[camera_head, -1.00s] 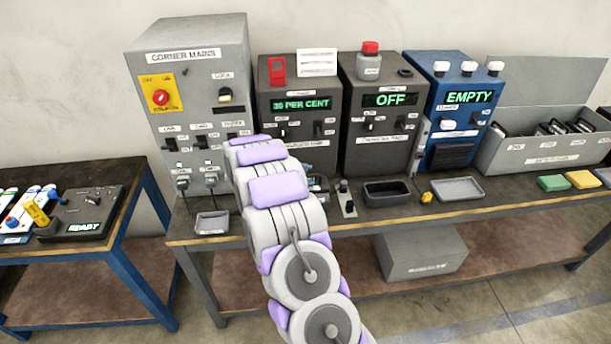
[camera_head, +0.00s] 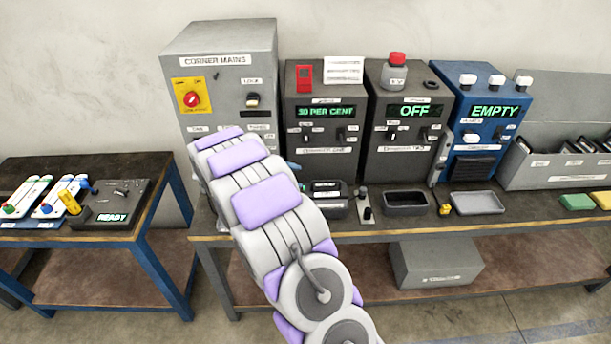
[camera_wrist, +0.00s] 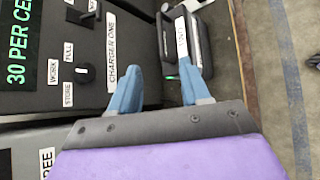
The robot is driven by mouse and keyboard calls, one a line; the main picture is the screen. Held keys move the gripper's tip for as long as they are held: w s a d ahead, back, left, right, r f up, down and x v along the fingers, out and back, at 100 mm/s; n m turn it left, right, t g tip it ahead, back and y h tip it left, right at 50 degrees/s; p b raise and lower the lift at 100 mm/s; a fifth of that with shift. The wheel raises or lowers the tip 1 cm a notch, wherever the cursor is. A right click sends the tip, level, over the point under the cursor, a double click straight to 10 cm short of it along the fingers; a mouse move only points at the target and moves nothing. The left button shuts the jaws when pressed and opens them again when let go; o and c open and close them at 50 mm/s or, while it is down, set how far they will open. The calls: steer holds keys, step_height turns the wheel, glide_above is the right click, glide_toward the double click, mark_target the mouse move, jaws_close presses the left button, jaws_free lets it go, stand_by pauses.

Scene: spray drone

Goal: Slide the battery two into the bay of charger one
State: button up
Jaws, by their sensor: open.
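Charger one (camera_head: 325,135) is a dark box reading 30 PER CENT; it also shows in the wrist view (camera_wrist: 95,45). In front of its base is a dark block with a white label (camera_head: 327,187), seen in the wrist view as a dark grey-edged block (camera_wrist: 200,45). It may be battery two, but I cannot read the label surely, nor tell whether it sits in the bay. My gripper (camera_wrist: 158,66) is open beside charger one's front, its blue fingers apart. The right finger is close to the block; contact is unclear. My arm hides most of the gripper in the head view.
Charger two (camera_head: 402,135) reads OFF; the blue box (camera_head: 478,135) reads EMPTY. The mains cabinet (camera_head: 235,80) stands left. A small switch block (camera_head: 364,205), black tray (camera_head: 405,210) and grey tray (camera_head: 477,211) line the bench front. A side table (camera_head: 60,245) is at left.

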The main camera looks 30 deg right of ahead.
steer(key=shift+v, duration=1.05)
steer(key=s+a+r+m+g+y, duration=0.1)
steer(key=s+a+r+m+y, duration=0.2)
steer(key=s, duration=0.7)
steer(key=s+a+r+m+g+y, duration=0.15)
steer(key=s+a+r, duration=0.35)
steer(key=s, duration=0.5)
steer(key=s+a+m+y, duration=0.1)
steer(key=s+a+y, duration=0.1)
steer(key=s+a, duration=0.2)
steer(key=s+a+r+m+y, duration=0.1)
steer(key=s+a, duration=0.4)
steer(key=s, duration=0.6)
steer(key=s+a+m+y, duration=0.3)
steer(key=s+a, duration=0.1)
steer(key=s, duration=0.3)
steer(key=shift+s+a+r+t+y, duration=0.3)
steer(key=shift+s+a+t+y, duration=0.05)
steer(key=shift+a+t, duration=0.1)
